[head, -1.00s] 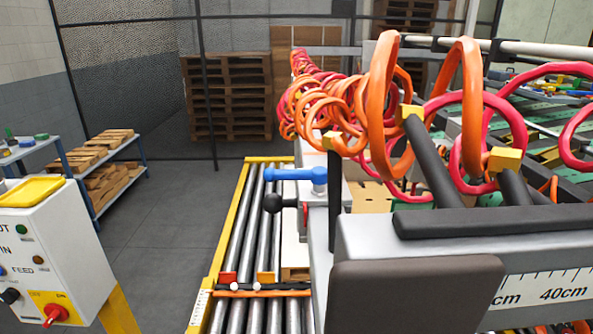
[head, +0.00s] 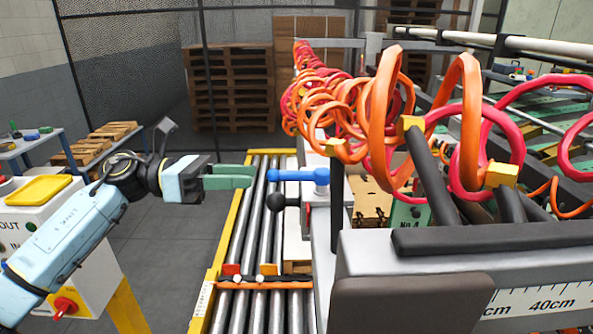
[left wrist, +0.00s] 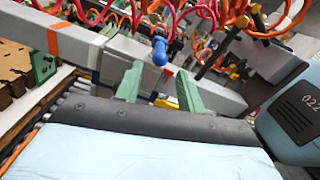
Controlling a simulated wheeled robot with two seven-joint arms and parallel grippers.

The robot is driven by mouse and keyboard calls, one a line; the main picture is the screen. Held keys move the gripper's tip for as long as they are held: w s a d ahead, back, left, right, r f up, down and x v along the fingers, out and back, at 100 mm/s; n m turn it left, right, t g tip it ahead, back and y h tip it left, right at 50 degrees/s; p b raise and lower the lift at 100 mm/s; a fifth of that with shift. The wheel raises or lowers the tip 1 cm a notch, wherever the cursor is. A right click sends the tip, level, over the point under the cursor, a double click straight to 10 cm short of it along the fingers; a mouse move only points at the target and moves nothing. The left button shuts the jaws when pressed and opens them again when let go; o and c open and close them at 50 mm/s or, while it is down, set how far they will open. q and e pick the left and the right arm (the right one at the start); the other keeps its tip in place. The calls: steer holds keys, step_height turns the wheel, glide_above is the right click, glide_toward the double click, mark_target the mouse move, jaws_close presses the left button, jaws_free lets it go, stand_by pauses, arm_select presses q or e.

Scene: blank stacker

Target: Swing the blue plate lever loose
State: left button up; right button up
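The blue plate lever (head: 297,175) is a short bar on the side of the grey machine, above the roller conveyor. It lies level in the head view, its free end pointing left. In the left wrist view the fingers (left wrist: 160,72) are apart and empty. The lever (left wrist: 159,52) shows end-on beyond them, roughly centred between the tips. My right gripper is not in view.
A black ball-ended knob (head: 274,203) sits just below the lever. Orange and red coiled hoses (head: 380,110) hang over the machine to the right. The roller conveyor (head: 250,220) runs below. A white control box (head: 60,250) stands at the left, behind my left arm.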

mark_target(315, 175)
arm_select(q)
steer(key=d+p, duration=0.2)
steer(key=d, duration=0.8)
jaws_close()
